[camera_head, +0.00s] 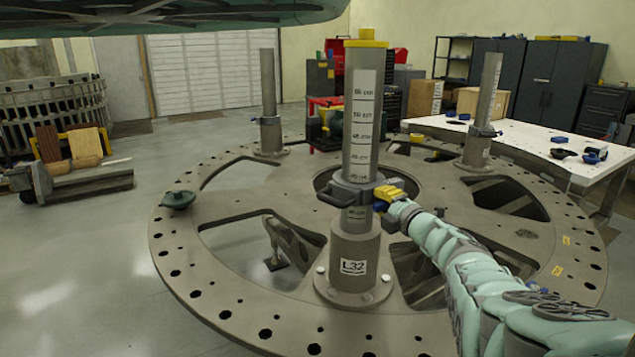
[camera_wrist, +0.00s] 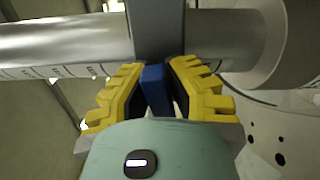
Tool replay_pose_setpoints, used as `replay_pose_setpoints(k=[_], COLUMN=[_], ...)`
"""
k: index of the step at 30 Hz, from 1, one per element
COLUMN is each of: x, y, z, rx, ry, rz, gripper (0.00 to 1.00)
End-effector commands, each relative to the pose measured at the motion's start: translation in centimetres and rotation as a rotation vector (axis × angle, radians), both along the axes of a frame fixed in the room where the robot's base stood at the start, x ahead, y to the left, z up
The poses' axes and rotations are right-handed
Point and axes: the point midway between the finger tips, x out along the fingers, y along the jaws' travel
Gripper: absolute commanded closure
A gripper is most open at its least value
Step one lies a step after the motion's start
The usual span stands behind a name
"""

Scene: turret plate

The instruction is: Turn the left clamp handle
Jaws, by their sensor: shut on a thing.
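A grey clamp collar (camera_head: 352,189) sits around the upright labelled post (camera_head: 361,130) nearest me, above its wider base (camera_head: 354,255). A dark loop-shaped handle (camera_head: 329,197) sticks out from the collar's left side. My gripper (camera_head: 384,196), with yellow fingers, is at the collar's right side. In the wrist view, my gripper (camera_wrist: 156,76) is shut on a blue clamp handle (camera_wrist: 154,88), one finger on each side. The grey clamp (camera_wrist: 158,28) is just beyond it, around the post (camera_wrist: 70,45). Part of the blue handle is hidden by the fingers.
The post stands on a large round plate (camera_head: 185,255) with cut-outs and rim holes. Two other posts with clamps stand farther back, at left (camera_head: 268,90) and right (camera_head: 485,100). A white worktable (camera_head: 520,135) is at the right.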

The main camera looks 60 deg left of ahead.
Motion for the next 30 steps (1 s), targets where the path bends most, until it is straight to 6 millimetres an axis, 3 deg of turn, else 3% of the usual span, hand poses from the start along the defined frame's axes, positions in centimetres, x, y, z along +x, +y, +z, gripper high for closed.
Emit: replay_pose_setpoints(k=[9,25,26,30], x=[0.16,0.17,0.16,0.14], y=[-0.04,-0.07,-0.06,-0.06], z=[0.03,-0.07,-0.07,-0.08], rx=[0.018,0.021,0.021,0.021], ry=[0.119,0.139,0.139,0.138], rz=[-0.004,-0.004,-0.004,-0.003], gripper=[1.0,1.0,0.84,0.7])
